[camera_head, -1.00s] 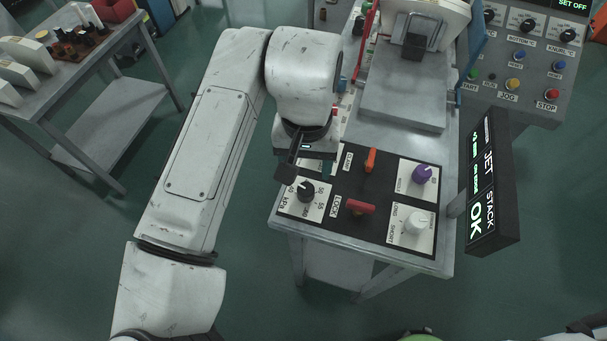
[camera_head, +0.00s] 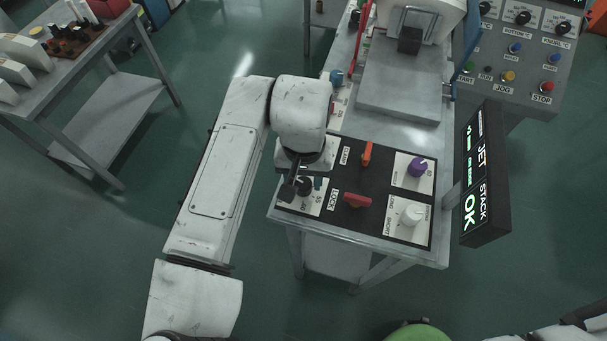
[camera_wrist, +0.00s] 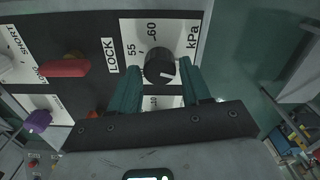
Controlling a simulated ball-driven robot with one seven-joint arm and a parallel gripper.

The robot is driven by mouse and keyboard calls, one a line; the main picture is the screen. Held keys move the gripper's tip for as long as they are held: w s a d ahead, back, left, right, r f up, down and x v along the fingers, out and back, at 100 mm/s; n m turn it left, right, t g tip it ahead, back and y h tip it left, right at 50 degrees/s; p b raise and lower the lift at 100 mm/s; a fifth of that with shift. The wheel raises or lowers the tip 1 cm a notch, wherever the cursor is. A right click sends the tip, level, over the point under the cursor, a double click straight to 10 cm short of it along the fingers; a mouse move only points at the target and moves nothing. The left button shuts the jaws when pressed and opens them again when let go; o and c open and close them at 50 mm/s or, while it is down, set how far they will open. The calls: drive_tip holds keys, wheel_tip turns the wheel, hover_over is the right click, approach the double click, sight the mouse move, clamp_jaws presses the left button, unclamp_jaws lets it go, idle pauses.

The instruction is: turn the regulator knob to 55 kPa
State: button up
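The regulator knob (camera_wrist: 160,66) is black with a pale mark. It sits on a white dial plate (camera_wrist: 190,26) printed with kPa, 55 and 60; other numbers are partly hidden. The mark seems to face the lower right in the wrist view, and its exact reading cannot be told. In the head view the knob (camera_head: 304,186) is partly covered by my gripper (camera_head: 291,188). In the wrist view my gripper (camera_wrist: 159,68) is open, with one dark green finger on each side of the knob. Gaps seem to show between fingers and knob; contact cannot be told.
On the same black panel are a red LOCK handle (camera_head: 357,201), an orange lever (camera_head: 367,153), a purple knob (camera_head: 417,167) and a white knob (camera_head: 411,213). A display reading OK (camera_head: 487,175) stands right of the panel. Open floor lies left of the bench.

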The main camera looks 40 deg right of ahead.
drive_tip(key=c, duration=0.7)
